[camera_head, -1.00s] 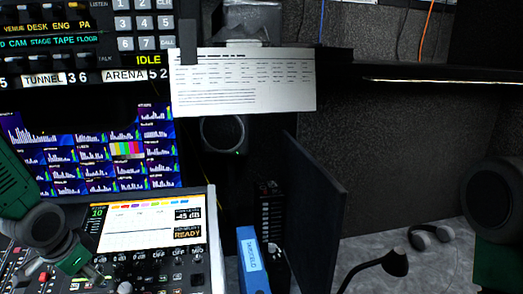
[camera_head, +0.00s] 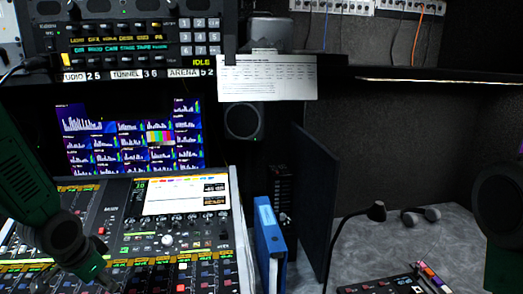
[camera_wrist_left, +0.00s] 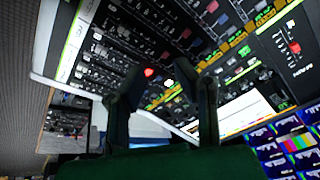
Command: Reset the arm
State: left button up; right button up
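My left arm (camera_head: 25,185) comes in from the left in the head view, over the mixing console (camera_head: 215,240). It is green with a dark joint (camera_head: 66,240), and its far end is cut off near the bottom edge. In the left wrist view my left gripper (camera_wrist_left: 163,85) has its two dark fingers apart with nothing between them. The console (camera_wrist_left: 100,50) lies beyond the fingers. Part of my right arm (camera_head: 505,205) shows at the right edge of the head view, but its gripper is not in view.
Blue binders (camera_head: 270,245) stand right of the console, beside a dark upright panel (camera_head: 316,195). A gooseneck lamp or microphone (camera_head: 376,211), headphones (camera_head: 421,215) and a black keypad (camera_head: 385,285) are on the grey desk (camera_head: 440,250). A paper sheet (camera_head: 267,79) hangs above a round speaker (camera_head: 243,121).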

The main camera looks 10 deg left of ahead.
pick_arm(q)
jog(key=s+d+f+n+g, duration=0.1)
jog(key=s+d+f, duration=0.3)
jog(key=s+f, duration=0.35)
jog(key=s+d+f+n+g+b, duration=0.1)
jog(key=s+d+f, duration=0.45)
jog(key=s, duration=0.35)
jog(key=s+d+f+n+g, duration=0.1)
jog(key=s+d+f+n, duration=0.1)
jog(key=s+d+f, duration=0.4)
notch_tip(320, 180, down, 12)
jog(key=s+a+b, duration=0.1)
jog(key=a+b, duration=0.1)
jog(key=b, duration=0.9)
jog(key=shift+a+f+b, duration=0.15)
jog(key=shift+f+b, duration=0.05)
jog(key=shift+b, duration=0.1)
pick_arm(e)
notch_tip(320, 180, down, 13)
jog(key=shift+w, duration=0.35)
pick_arm(q)
jog(key=shift+s, duration=0.1)
